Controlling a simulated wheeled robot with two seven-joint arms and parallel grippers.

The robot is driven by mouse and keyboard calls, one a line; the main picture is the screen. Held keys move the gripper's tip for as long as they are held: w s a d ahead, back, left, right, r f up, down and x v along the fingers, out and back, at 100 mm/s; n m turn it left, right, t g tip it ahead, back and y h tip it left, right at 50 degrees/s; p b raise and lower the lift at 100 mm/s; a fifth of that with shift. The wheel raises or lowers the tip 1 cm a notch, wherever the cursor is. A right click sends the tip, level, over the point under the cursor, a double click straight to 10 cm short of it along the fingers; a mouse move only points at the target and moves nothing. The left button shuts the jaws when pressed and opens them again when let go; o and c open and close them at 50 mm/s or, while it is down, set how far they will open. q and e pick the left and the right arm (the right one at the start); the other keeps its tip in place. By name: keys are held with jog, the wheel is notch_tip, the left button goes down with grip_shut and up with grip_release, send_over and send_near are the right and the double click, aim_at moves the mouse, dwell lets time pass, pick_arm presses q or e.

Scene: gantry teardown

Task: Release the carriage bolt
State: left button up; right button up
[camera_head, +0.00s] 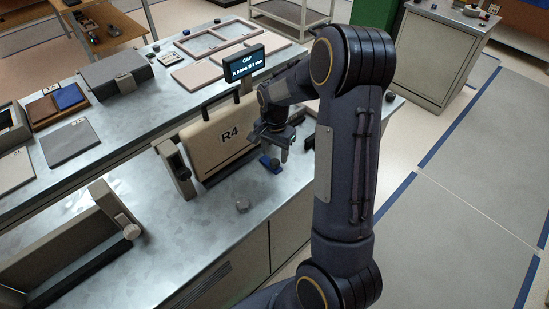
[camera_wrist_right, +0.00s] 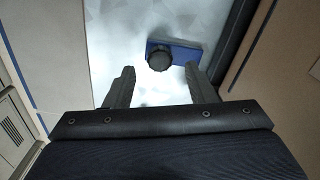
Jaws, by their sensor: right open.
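A dark round knob, likely the carriage bolt head (camera_wrist_right: 159,62), sits on a small blue block (camera_wrist_right: 187,54) on the metal bench. In the head view the knob (camera_head: 274,168) and the blue block (camera_head: 265,160) are in front of the tan R4 panel (camera_head: 208,148). My right gripper (camera_head: 274,143) is above them, its fingers pointing down. In the right wrist view the gripper (camera_wrist_right: 161,85) is open, with the knob ahead of the gap between its fingers, apart from both. My left gripper is not in view.
A clamp-like post (camera_head: 178,170) is at the panel's left end. A display reading GAP (camera_head: 247,62) stands behind the panel. The bench front between the fixtures is mostly clear.

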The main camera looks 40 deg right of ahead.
aim_at(275, 161)
jog(key=shift+f, duration=1.85)
grip_shut()
